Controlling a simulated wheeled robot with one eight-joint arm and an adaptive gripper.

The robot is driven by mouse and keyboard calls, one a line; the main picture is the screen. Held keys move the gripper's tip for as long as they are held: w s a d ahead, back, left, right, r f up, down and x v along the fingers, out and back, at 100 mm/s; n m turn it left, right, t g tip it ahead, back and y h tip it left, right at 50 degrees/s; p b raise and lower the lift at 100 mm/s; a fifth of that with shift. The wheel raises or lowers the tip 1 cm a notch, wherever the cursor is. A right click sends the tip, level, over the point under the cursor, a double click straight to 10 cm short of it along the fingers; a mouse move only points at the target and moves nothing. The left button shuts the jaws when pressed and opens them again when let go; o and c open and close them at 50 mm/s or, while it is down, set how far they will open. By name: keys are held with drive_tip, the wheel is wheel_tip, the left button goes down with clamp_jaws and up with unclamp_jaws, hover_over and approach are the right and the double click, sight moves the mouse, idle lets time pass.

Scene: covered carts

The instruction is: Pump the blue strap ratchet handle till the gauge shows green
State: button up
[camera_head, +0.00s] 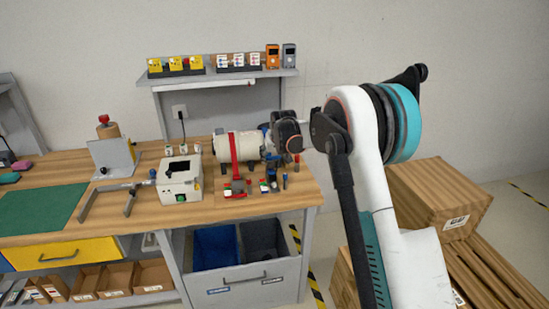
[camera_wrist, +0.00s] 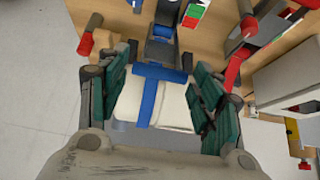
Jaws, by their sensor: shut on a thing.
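A white cylinder (camera_head: 222,145) lies on the bench, with a red strap (camera_head: 234,158) around it. My gripper (camera_head: 268,146) is at the cylinder's right end and hides much of the blue strap there. In the wrist view, my gripper (camera_wrist: 160,75) has its teal fingers on either side of a blue crossbar (camera_wrist: 160,73), which looks like the blue ratchet handle. The blue strap (camera_wrist: 148,104) runs over the white cylinder below it. A small gauge plate (camera_wrist: 194,14) with green, white and red shows beyond the handle; its reading is too small to tell.
The red ratchet handle (camera_wrist: 248,26) stands close by on the right in the wrist view. A white box (camera_head: 180,180) and a grey metal frame (camera_head: 112,158) stand left on the bench. Wooden crates (camera_head: 430,190) stand right of the bench.

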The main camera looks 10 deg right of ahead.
drive_tip(key=shift+w+r, duration=0.1)
drive_tip(key=o, duration=1.6)
drive_tip(key=shift+c, duration=0.2)
drive_tip(key=v, duration=1.2)
